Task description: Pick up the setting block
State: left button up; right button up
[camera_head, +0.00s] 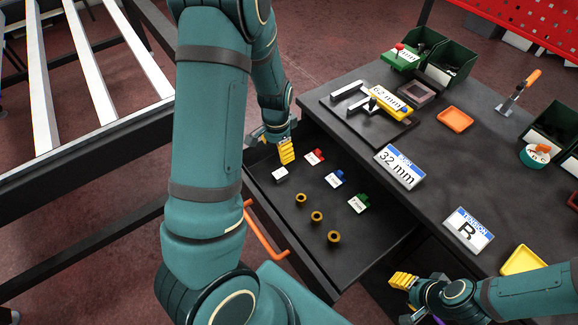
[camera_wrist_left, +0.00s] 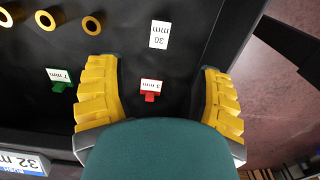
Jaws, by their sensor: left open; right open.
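The open drawer (camera_head: 270,205) holds small labelled blocks: one with a white label (camera_head: 280,174), a red one (camera_head: 315,157), a blue one (camera_head: 335,179) and a green one (camera_head: 358,203). I cannot tell which the task calls the setting block. My left gripper (camera_head: 287,151) is open over the drawer's far end. In the left wrist view the red "3 mm" block (camera_wrist_left: 150,90) shows between its open fingers, with the "30 mm" block (camera_wrist_left: 159,35) beyond and the green "7 mm" block (camera_wrist_left: 59,79) to the left; the blue one is hidden. My right gripper (camera_head: 405,282) is open and empty by the table's front.
Three brass rings (camera_head: 317,216) lie in the drawer. On the table are a yellow "62 mm" piece (camera_head: 388,98) on a black fixture, a "32 mm" card (camera_head: 399,167), an "R" card (camera_head: 468,231), an orange tray (camera_head: 455,119) and a yellow tray (camera_head: 522,260). The drawer's orange handle (camera_head: 262,232) sticks out.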

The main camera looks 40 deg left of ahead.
aim_at(280, 173)
pick_arm(q)
jog(key=f+b, duration=0.2)
jog(key=f, duration=0.6)
jog(key=shift+s+f, duration=0.15)
jog(key=shift+s, duration=0.05)
jog(key=f, duration=0.1)
jog(key=f+b, duration=0.1)
jog(key=f, duration=0.1)
jog(key=w+f, duration=0.1)
jog(key=f, duration=0.1)
jog(key=shift+b, duration=0.3)
jog(key=shift+d, duration=0.1)
jog(key=shift+s, duration=0.1)
grip_shut()
